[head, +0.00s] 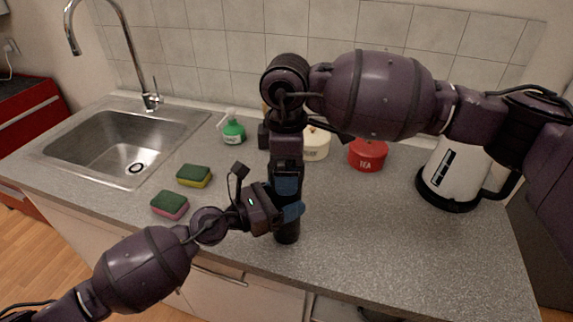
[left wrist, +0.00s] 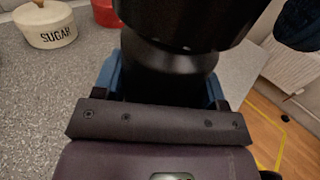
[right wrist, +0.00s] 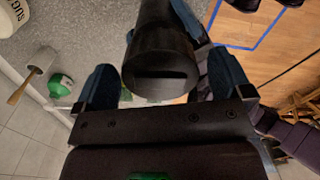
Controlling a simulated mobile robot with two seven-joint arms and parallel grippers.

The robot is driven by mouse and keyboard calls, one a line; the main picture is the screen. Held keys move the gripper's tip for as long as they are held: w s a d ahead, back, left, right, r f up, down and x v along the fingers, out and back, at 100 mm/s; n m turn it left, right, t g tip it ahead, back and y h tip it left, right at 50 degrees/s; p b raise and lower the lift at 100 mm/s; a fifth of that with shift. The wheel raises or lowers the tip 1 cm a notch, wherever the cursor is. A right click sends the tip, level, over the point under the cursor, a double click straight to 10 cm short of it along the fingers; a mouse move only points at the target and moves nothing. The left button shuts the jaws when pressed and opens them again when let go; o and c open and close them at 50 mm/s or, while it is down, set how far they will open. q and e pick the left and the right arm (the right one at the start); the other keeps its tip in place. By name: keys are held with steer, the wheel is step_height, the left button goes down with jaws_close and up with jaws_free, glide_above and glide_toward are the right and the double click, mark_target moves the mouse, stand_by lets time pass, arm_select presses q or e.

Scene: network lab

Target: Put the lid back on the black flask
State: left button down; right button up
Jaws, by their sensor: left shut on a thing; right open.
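The black flask (head: 287,232) is upright near the counter's front edge, its lower body showing below my grippers. My left gripper (head: 286,212) is shut on it from the left. In the left wrist view the dark flask (left wrist: 165,78) sits between the blue fingers. My right gripper (head: 287,183) points down from above, close over the left one. In the right wrist view its blue fingers are open on either side of a black round top with a slot (right wrist: 162,80), apparently the lid. I cannot tell if this lid is seated on the flask.
Green-topped sponges (head: 194,176) and the sink (head: 125,145) lie to the left. A green soap bottle (head: 234,132), a cream jar (head: 317,146), a red tea jar (head: 368,155) and a white kettle (head: 455,172) stand behind and right. The counter (head: 400,240) is clear at front right.

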steer(key=shift+r, duration=2.15)
steer(key=shift+c, duration=0.4)
